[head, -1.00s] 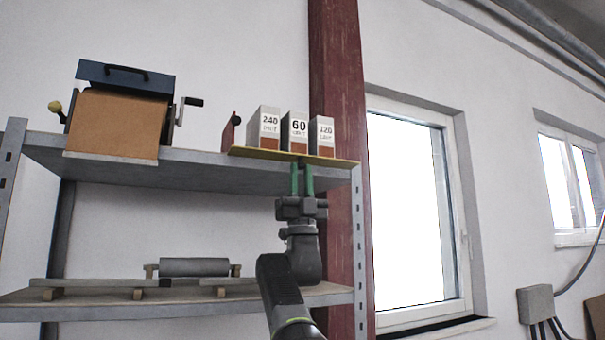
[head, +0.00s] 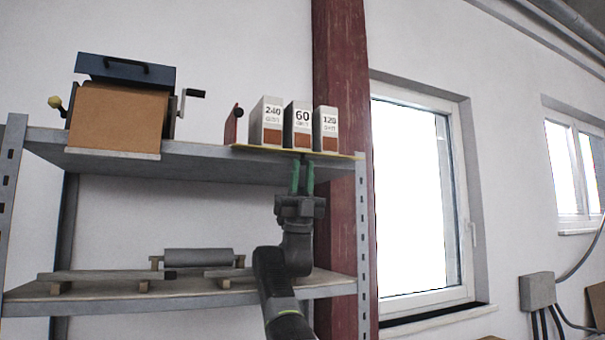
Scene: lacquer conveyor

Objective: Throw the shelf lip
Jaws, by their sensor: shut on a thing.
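The shelf lip (head: 342,156) is a thin yellow strip along the front right of the upper shelf. The fingers are shut on a small dark part at the lip's underside. The exact contact is too small to make out. A red upright plate with a black knob (head: 233,125) stands at the lip's left end.
A brown box-like machine (head: 114,122) with a blue top and crank sits on the upper shelf (head: 200,160), left. A grey roller (head: 198,256) lies on the lower shelf (head: 90,293). A red post (head: 341,80) stands behind, with a window (head: 412,200) to the right.

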